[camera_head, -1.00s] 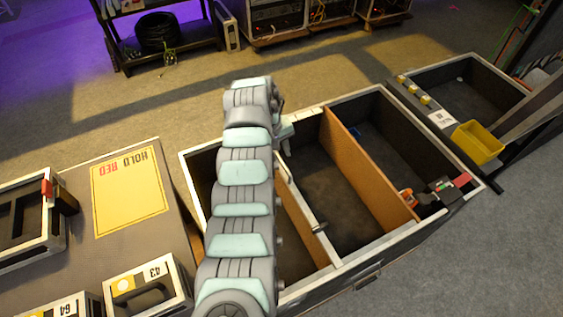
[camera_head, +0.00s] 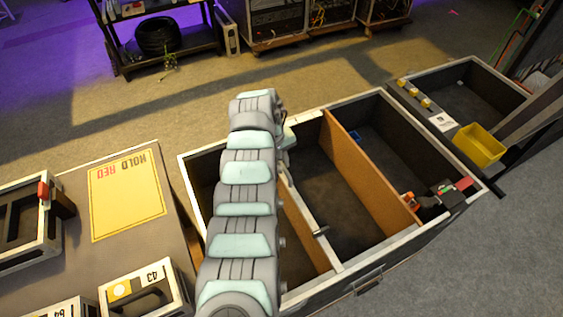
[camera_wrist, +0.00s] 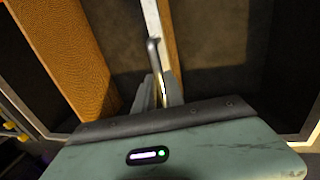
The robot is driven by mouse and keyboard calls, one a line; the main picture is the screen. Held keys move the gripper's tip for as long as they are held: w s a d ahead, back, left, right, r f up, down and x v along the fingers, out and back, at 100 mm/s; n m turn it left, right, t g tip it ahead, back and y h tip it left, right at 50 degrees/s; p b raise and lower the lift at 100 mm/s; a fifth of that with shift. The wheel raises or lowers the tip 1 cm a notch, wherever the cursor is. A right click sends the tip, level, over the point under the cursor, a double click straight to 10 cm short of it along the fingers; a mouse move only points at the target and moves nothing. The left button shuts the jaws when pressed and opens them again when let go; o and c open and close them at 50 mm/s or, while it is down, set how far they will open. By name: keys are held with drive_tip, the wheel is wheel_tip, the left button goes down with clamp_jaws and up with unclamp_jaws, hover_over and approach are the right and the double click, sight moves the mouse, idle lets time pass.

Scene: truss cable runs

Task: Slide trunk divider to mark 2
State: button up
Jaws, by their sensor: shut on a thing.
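The open trunk (camera_head: 375,268) stands on the floor, right of the middle in the head view. The movable divider (camera_head: 328,250) has a pale top edge and a wood-coloured face. It runs from the far side to the near side, and a grey handle (camera_head: 320,231) sits on its top edge. In the wrist view the divider (camera_wrist: 153,17) runs upward from my gripper (camera_wrist: 162,84). In the head view my arm hides the fingers and part of the left compartment. No mark number is readable.
A fixed brown panel (camera_head: 370,170) stands right of the divider, with empty floor between them. Small items lie in the right compartment. A yellow bin (camera_head: 479,146) is farther right. A table with a "HOLD RED" sheet (camera_head: 126,196) is at left.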

clamp_jaws()
idle(0.6)
idle(0.4)
